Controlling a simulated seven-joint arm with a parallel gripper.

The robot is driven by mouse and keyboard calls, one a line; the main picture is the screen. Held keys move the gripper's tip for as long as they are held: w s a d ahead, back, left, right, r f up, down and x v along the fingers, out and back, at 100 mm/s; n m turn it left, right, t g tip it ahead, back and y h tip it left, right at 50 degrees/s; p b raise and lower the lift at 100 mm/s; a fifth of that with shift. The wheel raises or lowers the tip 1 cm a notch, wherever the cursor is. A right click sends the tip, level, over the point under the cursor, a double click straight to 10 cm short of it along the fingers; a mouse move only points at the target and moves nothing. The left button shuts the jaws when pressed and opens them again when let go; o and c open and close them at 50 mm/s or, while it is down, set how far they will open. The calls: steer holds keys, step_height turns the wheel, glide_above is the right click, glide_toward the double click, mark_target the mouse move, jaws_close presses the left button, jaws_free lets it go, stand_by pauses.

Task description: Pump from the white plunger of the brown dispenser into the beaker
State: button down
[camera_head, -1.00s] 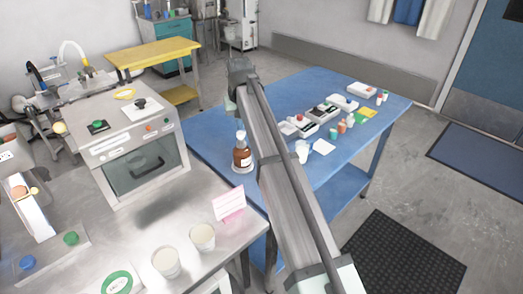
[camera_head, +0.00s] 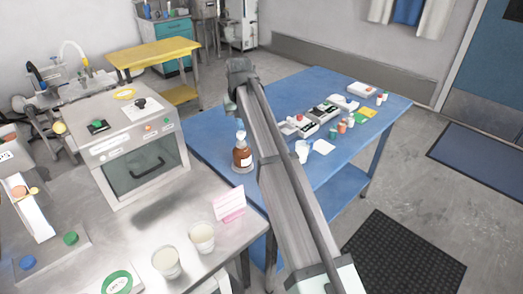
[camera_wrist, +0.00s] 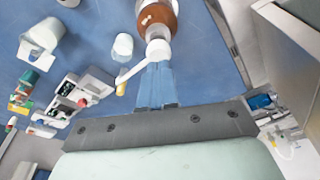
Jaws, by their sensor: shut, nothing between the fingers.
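The brown dispenser (camera_head: 242,158) stands upright on the near left part of the blue table. Its white plunger (camera_head: 240,136) points up. In the wrist view the brown bottle (camera_wrist: 160,16) is at the top, with the white plunger head (camera_wrist: 157,48) and its spout reaching down-left. My gripper (camera_wrist: 156,66) is shut and empty, its fingertips at the plunger head; contact cannot be told. A small whitish cup, probably the beaker (camera_wrist: 122,44), stands beside the bottle on the spout's side.
A larger white jug (camera_wrist: 42,38) stands farther along the blue table (camera_head: 345,183), also seen in the head view (camera_head: 302,152). Scales and small bottles crowd the table's far right. The steel bench holds an oven (camera_head: 145,165) and two cups.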

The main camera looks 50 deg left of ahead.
steer(key=shift+f, duration=0.4)
steer(key=shift+f, duration=1.05)
steer(key=shift+r, duration=0.2)
steer(key=shift+a+v, duration=0.2)
steer(key=shift+v, duration=1)
steer(key=shift+w+f, duration=0.1)
steer(key=shift+f, duration=0.05)
steer(key=shift+f, duration=0.35)
